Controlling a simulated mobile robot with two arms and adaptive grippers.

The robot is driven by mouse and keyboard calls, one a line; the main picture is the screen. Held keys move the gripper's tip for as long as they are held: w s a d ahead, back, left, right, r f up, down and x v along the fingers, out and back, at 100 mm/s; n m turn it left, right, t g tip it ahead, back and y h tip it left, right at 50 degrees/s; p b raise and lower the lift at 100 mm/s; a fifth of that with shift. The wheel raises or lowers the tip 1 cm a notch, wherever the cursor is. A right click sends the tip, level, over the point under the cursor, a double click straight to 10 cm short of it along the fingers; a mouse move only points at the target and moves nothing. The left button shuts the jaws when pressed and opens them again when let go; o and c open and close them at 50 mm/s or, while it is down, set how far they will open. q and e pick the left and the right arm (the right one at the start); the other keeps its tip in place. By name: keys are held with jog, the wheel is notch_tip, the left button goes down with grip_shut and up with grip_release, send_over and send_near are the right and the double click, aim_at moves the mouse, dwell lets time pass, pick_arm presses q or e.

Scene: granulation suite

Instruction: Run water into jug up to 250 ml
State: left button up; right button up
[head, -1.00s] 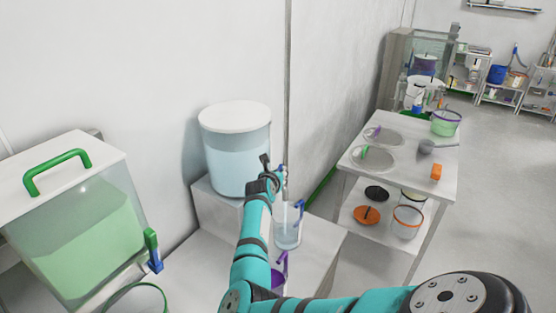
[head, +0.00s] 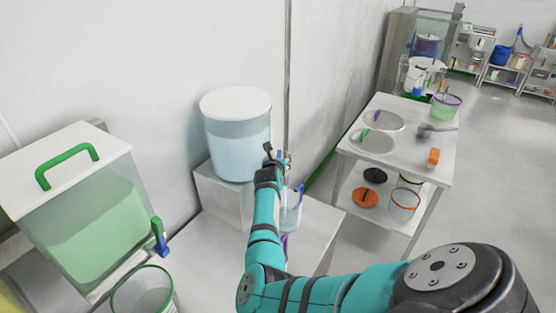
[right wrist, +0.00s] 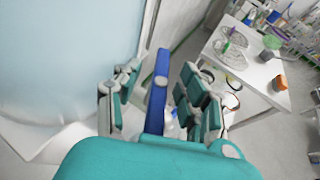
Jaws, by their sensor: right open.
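The clear water tank (head: 236,155) with a white lid holds pale blue liquid and stands on a raised block. My right gripper (head: 273,153) is at the tank's right side. In the right wrist view its open fingers (right wrist: 160,88) lie on either side of a blue tap lever (right wrist: 158,78); I cannot tell whether they touch it. The tank wall (right wrist: 65,60) fills the left of that view. A clear jug (head: 291,212) with a blue handle stands below the gripper, partly hidden by my arm. Its water level and marks are too small to read. My left gripper is not in view.
A green-handled tank (head: 85,225) of green liquid stands at the left, with a green-rimmed container (head: 145,290) below its tap. A purple handle (head: 284,246) shows beside my arm. A steel table (head: 402,155) with sieves and an orange item (head: 433,157) stands at the right.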

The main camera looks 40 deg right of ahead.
notch_tip(320, 180, up, 10)
dwell(0.6)
jog(key=shift+d, duration=0.1)
